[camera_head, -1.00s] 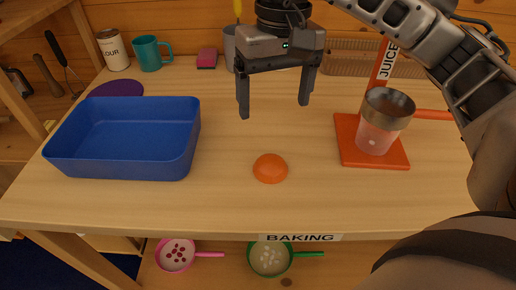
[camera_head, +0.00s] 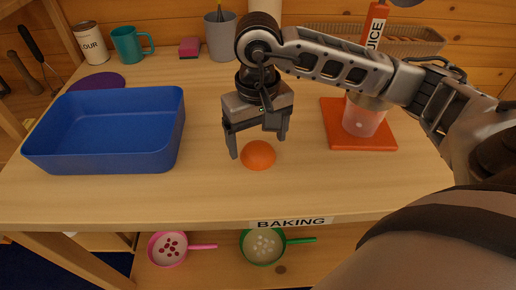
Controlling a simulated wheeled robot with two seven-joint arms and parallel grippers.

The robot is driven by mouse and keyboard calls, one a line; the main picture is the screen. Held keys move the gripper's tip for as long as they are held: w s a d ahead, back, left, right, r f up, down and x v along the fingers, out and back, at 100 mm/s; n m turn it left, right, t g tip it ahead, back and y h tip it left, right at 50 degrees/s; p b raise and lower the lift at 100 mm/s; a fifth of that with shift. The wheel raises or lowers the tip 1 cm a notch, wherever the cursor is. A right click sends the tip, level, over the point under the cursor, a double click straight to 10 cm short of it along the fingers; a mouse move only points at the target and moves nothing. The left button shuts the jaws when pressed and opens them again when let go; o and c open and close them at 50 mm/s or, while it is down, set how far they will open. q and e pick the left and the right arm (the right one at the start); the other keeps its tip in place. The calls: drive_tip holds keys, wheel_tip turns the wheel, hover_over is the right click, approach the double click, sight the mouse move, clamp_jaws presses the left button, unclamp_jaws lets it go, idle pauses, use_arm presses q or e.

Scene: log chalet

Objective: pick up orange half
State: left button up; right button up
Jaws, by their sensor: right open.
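The orange half (camera_head: 258,156) is a small orange dome lying on the wooden table, right of the blue tray. My right gripper (camera_head: 258,148) is open, pointing down just above and behind it. Its left fingertip shows beside the dome's upper left, and its right fingertip is at the dome's upper right. I cannot tell whether the fingers touch it. My left gripper is not in view.
A blue tray (camera_head: 60,158) stands at the left. An orange board (camera_head: 382,138) bears a clear cup (camera_head: 361,121) at the right, partly behind my arm. A teal mug (camera_head: 127,45), a pink sponge (camera_head: 189,47) and a grey cup (camera_head: 220,38) stand at the back. The table's front is clear.

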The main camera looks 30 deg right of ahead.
wheel_tip(320, 180, down, 2)
drive_tip(key=shift+c, duration=0.3)
drive_tip(key=c, duration=1)
drive_tip(key=shift+r, duration=0.1)
